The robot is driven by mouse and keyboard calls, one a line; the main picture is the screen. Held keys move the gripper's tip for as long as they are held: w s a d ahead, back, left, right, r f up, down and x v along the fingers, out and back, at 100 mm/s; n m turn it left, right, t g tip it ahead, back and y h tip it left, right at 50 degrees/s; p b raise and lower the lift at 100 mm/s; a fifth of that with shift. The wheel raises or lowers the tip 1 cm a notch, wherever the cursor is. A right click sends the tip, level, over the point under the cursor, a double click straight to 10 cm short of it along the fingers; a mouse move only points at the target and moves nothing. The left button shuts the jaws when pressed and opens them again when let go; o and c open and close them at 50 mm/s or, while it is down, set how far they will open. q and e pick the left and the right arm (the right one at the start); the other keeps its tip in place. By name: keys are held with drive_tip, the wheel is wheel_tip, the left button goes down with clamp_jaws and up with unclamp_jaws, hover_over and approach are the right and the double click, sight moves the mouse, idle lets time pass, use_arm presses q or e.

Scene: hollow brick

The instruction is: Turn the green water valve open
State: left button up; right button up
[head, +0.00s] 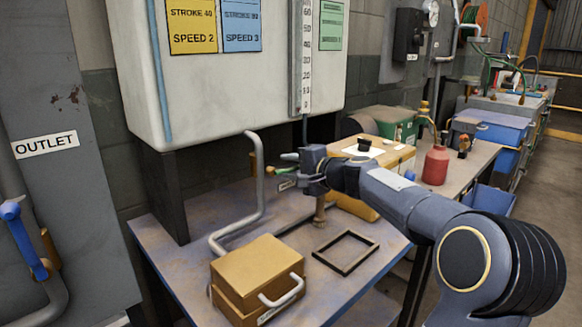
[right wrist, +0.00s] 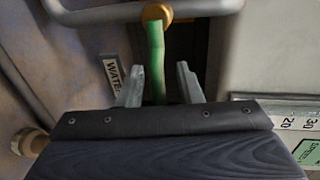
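The green valve handle (right wrist: 155,62) is a slim lever running from a brass-coloured hub (right wrist: 156,13) on a grey pipe (right wrist: 100,12). In the head view a small part of the green handle (head: 286,171) shows by my right gripper (head: 284,163). In the right wrist view my right gripper (right wrist: 160,72) is open, with one finger on each side of the lever and a visible gap at both. A label reading WATER (right wrist: 114,76) is beside it. My left gripper is not in view.
A blue-handled valve (head: 24,240) is at the left by the OUTLET panel (head: 45,145). The bench holds a tan box (head: 252,270), a black square frame (head: 346,251) and a red bottle (head: 435,166). A large pale tank (head: 215,85) hangs above the bench.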

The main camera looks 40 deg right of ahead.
drive_tip(key=shift+c, duration=0.3)
clamp_jaws()
drive_tip(key=shift+a+r+n+b, duration=0.1)
drive_tip(key=shift+r+n+b, duration=0.15)
drive_tip(key=shift+n+b, duration=0.4)
drive_tip(key=a+r+n+t+h+b, duration=0.2)
drive_tip(key=a+r+n+b, duration=0.3)
drive_tip(key=n+b, duration=0.5)
drive_tip(key=shift+s+a+r+n+h, duration=0.2)
drive_tip(key=shift+n+h, duration=0.4)
drive_tip(key=shift+n, duration=1.55)
drive_tip(key=shift+o, duration=0.3)
unclamp_jaws()
drive_tip(key=shift+r, duration=0.1)
